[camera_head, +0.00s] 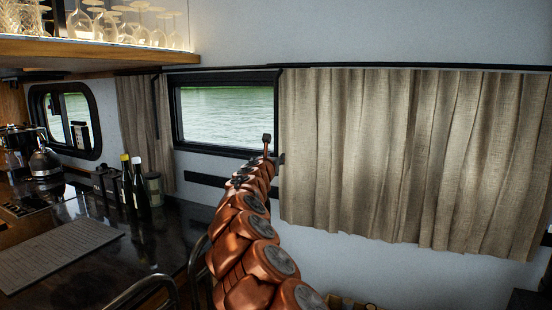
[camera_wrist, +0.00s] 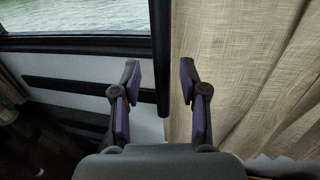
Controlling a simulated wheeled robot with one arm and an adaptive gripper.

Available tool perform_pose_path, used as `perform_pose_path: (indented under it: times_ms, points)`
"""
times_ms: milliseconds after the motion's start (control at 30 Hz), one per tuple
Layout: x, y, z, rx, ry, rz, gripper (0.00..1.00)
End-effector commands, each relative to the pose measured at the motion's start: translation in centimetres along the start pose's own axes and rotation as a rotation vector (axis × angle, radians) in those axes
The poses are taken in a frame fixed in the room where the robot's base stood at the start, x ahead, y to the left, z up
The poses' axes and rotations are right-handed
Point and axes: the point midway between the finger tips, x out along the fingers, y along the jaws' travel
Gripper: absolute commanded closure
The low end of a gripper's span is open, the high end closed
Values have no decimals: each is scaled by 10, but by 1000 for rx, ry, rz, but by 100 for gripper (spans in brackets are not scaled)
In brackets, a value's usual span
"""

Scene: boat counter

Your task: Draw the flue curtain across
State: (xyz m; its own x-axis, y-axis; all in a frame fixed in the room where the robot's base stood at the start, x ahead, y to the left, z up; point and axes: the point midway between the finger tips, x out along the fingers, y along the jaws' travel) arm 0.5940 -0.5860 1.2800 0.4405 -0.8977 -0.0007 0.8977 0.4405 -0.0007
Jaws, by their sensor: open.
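A beige curtain (camera_head: 400,160) hangs from a dark rail (camera_head: 420,68) and covers the wall on the right. Its left edge is beside the uncovered window (camera_head: 228,112). A dark upright bar (camera_wrist: 161,60) runs along this edge and ends low in the wrist view. A second, narrow beige curtain (camera_head: 137,105) hangs left of the window, with a similar dark bar. My gripper (camera_head: 272,148) is at the big curtain's left edge. In the wrist view my gripper (camera_wrist: 160,75) is open, with its fingers on either side of the bar; I cannot tell whether the bar is within their reach.
A shelf with glasses (camera_head: 125,25) overhangs the upper left. Below it, a dark counter holds two bottles (camera_head: 138,188), a jar (camera_head: 153,188), a coffee maker (camera_head: 45,165) and a grey mat (camera_head: 55,250). Chair backs (camera_head: 145,292) stand in front. A dark strip (camera_wrist: 70,86) crosses the wall under the window.

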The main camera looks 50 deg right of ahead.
Motion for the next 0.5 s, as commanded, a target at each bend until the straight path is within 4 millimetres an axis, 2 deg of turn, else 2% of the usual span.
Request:
perform_pose_path:
  times_ms: [500]
  points:
    - [-37, -2, 0, -2, 0, -5, 57]
